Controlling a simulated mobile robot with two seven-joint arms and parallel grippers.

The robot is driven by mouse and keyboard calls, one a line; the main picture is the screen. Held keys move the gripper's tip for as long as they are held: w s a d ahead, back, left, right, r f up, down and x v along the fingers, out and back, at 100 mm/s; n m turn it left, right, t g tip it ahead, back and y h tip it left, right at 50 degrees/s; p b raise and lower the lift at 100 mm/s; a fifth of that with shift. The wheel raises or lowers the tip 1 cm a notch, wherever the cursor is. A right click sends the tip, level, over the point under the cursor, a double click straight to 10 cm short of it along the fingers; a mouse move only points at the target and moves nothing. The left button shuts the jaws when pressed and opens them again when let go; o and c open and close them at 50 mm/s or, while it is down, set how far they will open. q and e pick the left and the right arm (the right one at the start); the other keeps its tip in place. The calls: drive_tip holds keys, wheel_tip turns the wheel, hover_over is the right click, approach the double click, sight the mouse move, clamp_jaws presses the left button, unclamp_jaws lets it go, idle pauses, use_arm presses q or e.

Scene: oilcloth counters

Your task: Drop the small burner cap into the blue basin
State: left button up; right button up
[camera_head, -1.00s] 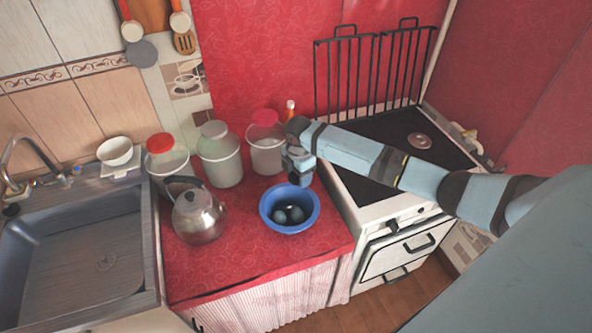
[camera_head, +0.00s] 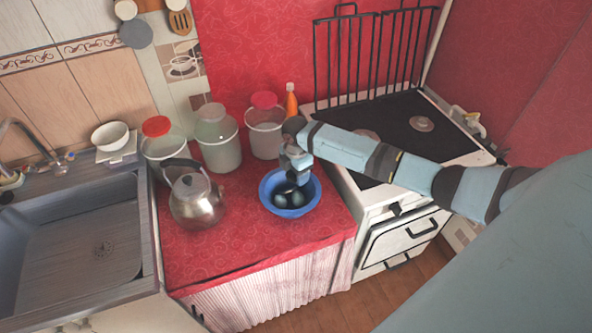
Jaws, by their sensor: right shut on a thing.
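The blue basin (camera_head: 312,201) stands on the red counter, left of the stove. Dark rounded objects (camera_head: 281,199) lie inside it. My right gripper (camera_head: 294,173) reaches in from the right and hangs over the basin's back rim. It is shut on a small dark thing, taken as the small burner cap, which is mostly hidden by the fingers and hard to tell from them. My left gripper is not in view.
A steel kettle (camera_head: 197,203) stands left of the basin. Several lidded canisters (camera_head: 217,146) and an orange bottle (camera_head: 291,104) stand behind. The stove (camera_head: 400,213) is at right, with a round burner part (camera_head: 422,124) on top. The counter's front is clear.

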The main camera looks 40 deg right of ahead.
drive_tip(key=o, duration=1)
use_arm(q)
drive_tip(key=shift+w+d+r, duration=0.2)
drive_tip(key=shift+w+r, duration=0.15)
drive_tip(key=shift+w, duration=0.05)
use_arm(e)
drive_tip(key=shift+r, duration=0.1)
drive_tip(key=shift+r, duration=0.15)
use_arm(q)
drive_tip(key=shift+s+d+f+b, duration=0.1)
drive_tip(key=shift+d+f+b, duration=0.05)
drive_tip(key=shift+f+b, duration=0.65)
use_arm(e)
drive_tip(key=shift+r, duration=6.75)
